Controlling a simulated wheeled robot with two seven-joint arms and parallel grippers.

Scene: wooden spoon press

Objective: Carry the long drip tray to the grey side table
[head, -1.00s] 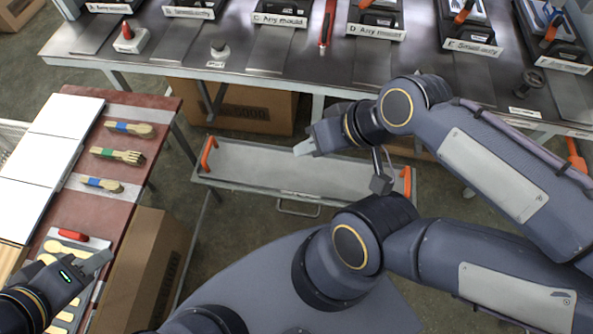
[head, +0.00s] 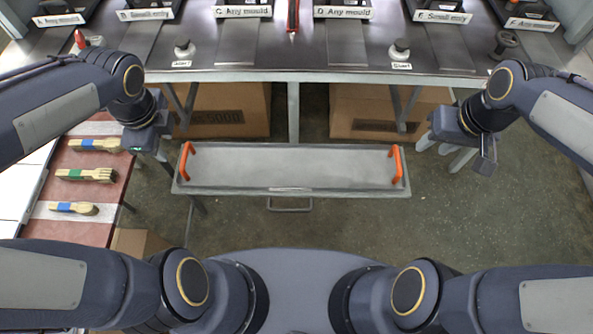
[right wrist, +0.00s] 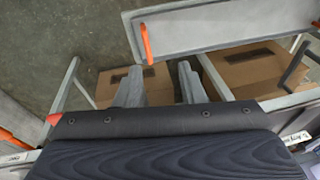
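The long drip tray (head: 290,168) is a shallow grey metal tray, lying level in the middle of the head view. It has an orange handle at its left end (head: 187,162) and another at its right end (head: 395,165). My left gripper (head: 160,150) hangs just left of the left handle, apart from it; its fingers are not clear. My right gripper (head: 445,155) is open and empty, right of the right handle. In the right wrist view its fingers (right wrist: 160,84) stand apart, with the tray (right wrist: 225,28) and one orange handle (right wrist: 146,43) beyond. I cannot identify the grey side table.
A long dark workbench (head: 290,58) with labelled moulds runs behind the tray. Cardboard boxes (head: 225,110) stand under it. A red-brown table (head: 85,220) with wooden cutlery bundles is at the left. The floor (head: 480,220) at the right is clear.

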